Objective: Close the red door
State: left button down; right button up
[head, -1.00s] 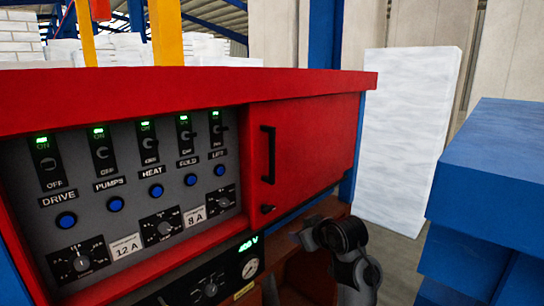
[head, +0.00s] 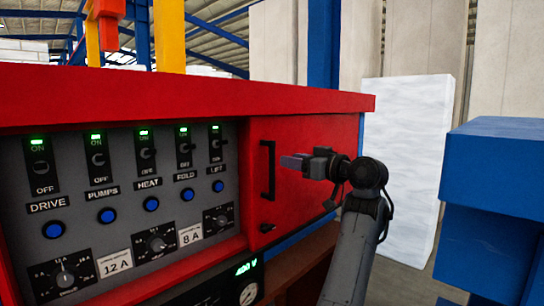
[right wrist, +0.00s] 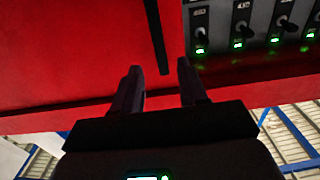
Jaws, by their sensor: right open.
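The red door (head: 290,200) is at the right end of the red cabinet front in the head view, beside the switch panel. It looks about level with the front; I cannot tell whether it is fully shut. Its black vertical handle (head: 268,170) is near its left edge, with a small black latch knob (head: 267,228) below. My right gripper (head: 293,161) is in front of the door, just right of the handle. In the right wrist view, the right gripper (right wrist: 160,66) is open and empty, its fingers pointing toward the handle (right wrist: 157,38). My left gripper is not in view.
The grey switch panel (head: 75,220) with several lit switches, blue buttons and dials is left of the door. A red ledge (head: 190,100) overhangs the front. A blue block stack (head: 500,180) stands at the right, and a white slab (head: 410,160) stands behind.

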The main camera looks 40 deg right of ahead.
aim_at(274, 157)
jog(key=w+p, duration=0.1)
jog(key=w, duration=0.1)
jog(key=w+p, duration=0.1)
jog(key=w, duration=0.2)
jog(key=w+a+p, duration=0.1)
jog(key=w, duration=0.1)
jog(key=shift+w, duration=0.25)
jog(key=shift+w+a, duration=0.15)
jog(key=shift+w, duration=0.45)
grip_shut()
